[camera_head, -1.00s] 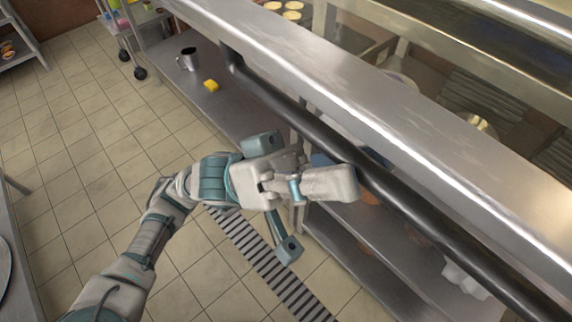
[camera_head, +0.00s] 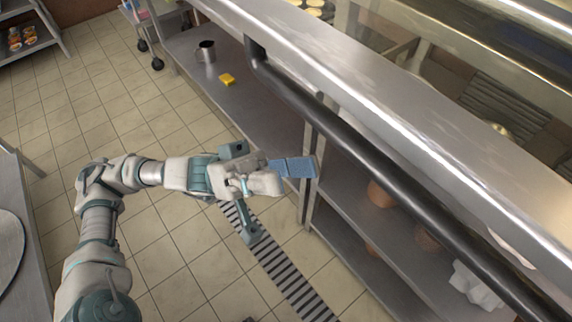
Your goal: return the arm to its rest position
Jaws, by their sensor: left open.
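My left arm (camera_head: 100,220) comes in from the lower left and is bent at the elbow. My left gripper (camera_head: 262,183) is at the middle of the view, above the tiled floor and beside the steel shelf unit. It is open, and I see nothing held in it. A blue block-like thing (camera_head: 295,168) shows just beyond it at the shelf edge; I cannot tell whether they touch. My right gripper is not in view.
A steel counter (camera_head: 400,110) with a dark rail (camera_head: 365,150) runs diagonally on the right. A metal mug (camera_head: 206,52) and a yellow sponge (camera_head: 227,79) stand on the lower shelf. A striped floor grate (camera_head: 285,275) lies below. A steel table (camera_head: 25,250) edges the left.

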